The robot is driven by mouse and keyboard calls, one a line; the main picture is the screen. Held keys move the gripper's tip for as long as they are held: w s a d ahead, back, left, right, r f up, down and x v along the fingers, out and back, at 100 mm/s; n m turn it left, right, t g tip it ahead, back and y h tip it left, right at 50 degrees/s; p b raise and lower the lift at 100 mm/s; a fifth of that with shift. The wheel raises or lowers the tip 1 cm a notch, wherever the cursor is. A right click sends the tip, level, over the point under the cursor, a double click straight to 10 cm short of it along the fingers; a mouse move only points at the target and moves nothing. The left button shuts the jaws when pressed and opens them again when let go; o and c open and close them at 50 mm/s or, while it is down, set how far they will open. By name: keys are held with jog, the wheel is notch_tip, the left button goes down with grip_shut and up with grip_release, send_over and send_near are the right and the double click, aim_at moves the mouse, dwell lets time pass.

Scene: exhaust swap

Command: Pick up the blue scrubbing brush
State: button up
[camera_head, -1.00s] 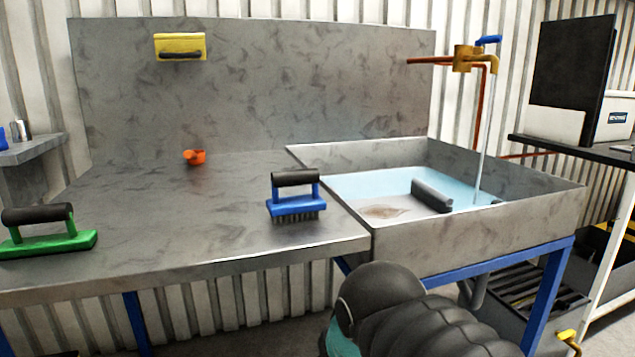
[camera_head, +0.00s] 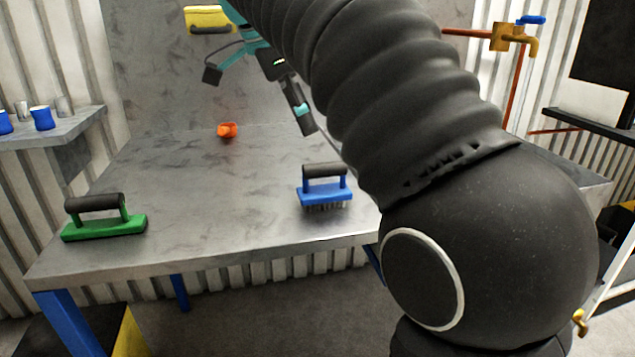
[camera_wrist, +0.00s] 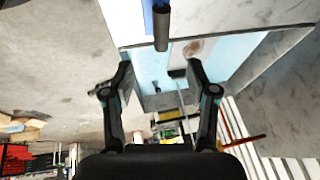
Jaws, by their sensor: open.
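The blue scrubbing brush (camera_head: 325,193) stands on the metal worktop near its front edge, bristles down and dark handle on top. In the wrist view, the brush (camera_wrist: 162,28) shows at the top edge, partly cut off, beyond and between the fingertips. My gripper (camera_head: 258,98) hangs above the worktop, up and to the left of the brush in the head view, apart from it. In the wrist view, the fingers of my gripper (camera_wrist: 158,66) are spread wide with nothing between them.
A green brush (camera_head: 104,227) stands at the worktop's left end. A small orange item (camera_head: 227,130) lies towards the back. A yellow brush (camera_head: 209,18) is on the back panel. The tap (camera_head: 515,38) is at right.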

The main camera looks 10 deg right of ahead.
aim_at(321, 164)
jog(key=b+x, duration=0.1)
jog(key=x, duration=0.6)
jog(key=shift+w+f, duration=0.1)
jog(key=shift+w, duration=0.05)
jog(key=shift+x, duration=3.05)
jog(key=shift+a, duration=0.15)
grip_shut()
